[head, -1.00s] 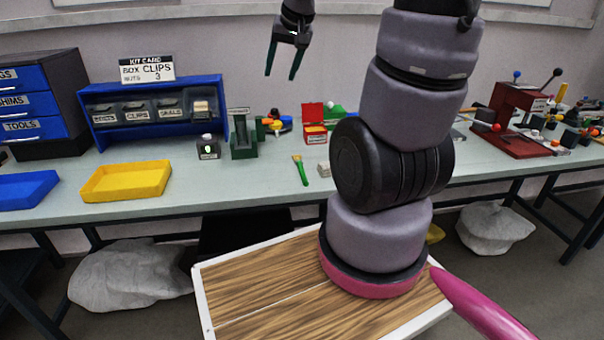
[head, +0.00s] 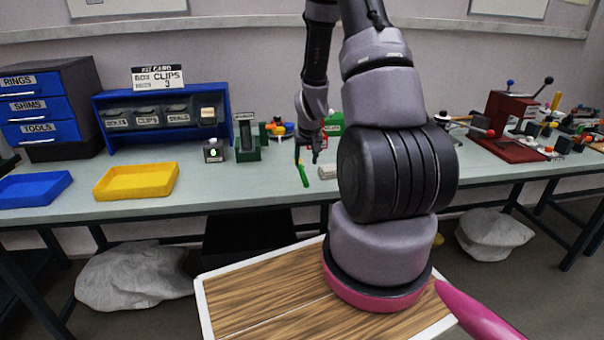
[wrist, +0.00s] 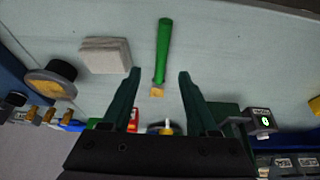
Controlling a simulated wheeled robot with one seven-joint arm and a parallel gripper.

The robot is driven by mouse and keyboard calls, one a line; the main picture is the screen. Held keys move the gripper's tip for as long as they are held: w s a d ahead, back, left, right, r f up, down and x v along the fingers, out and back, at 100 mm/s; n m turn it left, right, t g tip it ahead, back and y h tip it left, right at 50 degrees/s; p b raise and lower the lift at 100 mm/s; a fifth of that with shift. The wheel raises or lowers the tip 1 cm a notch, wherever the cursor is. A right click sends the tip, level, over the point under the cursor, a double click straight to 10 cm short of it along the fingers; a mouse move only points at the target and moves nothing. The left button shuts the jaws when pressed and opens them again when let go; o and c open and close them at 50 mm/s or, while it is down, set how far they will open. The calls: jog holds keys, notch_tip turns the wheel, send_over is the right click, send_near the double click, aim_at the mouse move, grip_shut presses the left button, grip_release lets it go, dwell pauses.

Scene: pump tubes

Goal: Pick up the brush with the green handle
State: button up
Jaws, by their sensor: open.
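The brush with the green handle (head: 303,175) lies on the bench top, below and close to my gripper in the head view. In the wrist view the brush (wrist: 163,50) lies ahead, roughly between the two fingers, its green handle pointing away and its tan bristle end nearest me. My gripper (head: 307,158) is open and empty, with its dark green fingers pointing down at the bench. In the wrist view the gripper (wrist: 155,78) has its fingers spread to either side of the bristle end. No contact with the brush shows.
A pale block (wrist: 106,55) lies beside the brush. A small black device with a green light (head: 214,151) and a dark green stand (head: 247,140) stand to the left. A yellow tray (head: 137,181) is further left.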

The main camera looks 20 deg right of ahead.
aim_at(303, 173)
jog(key=x, duration=0.7)
jog(key=shift+w+f, duration=0.2)
jog(key=shift+w, duration=0.25)
jog(key=shift+c, duration=0.3)
grip_shut()
